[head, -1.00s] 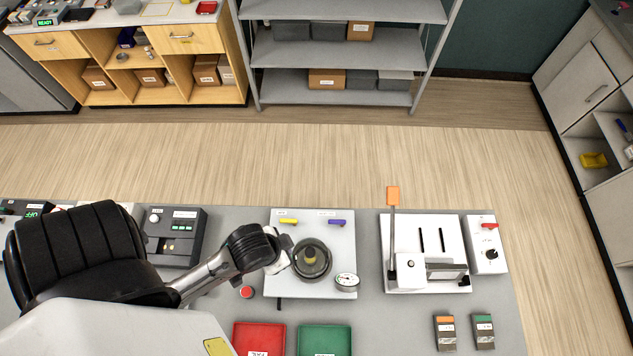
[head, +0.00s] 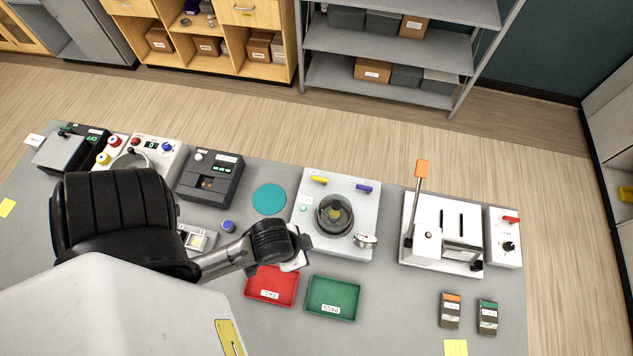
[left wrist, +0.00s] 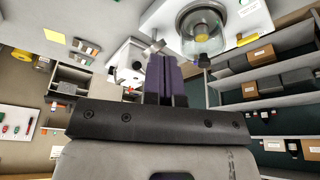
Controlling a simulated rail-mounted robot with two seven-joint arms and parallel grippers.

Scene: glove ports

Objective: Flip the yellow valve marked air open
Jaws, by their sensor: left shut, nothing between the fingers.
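The yellow valve (head: 319,180) is a small lever at the top left of a white panel (head: 364,218). The label above it is too small to read. A purple lever (head: 364,188) sits to its right, and a clear round chamber (head: 334,215) stands below them. My left gripper (head: 303,242) is off the panel's lower left corner, apart from the yellow valve. In the left wrist view its fingers (left wrist: 160,76) are together and empty, with the chamber (left wrist: 203,33) beyond them. My right gripper is not in view.
A red tray (head: 271,286) lies close below my left gripper, and a green tray (head: 333,298) is to its right. A device with an upright orange-tipped lever (head: 421,170) stands right of the panel. A teal disc (head: 269,199) lies left of the panel.

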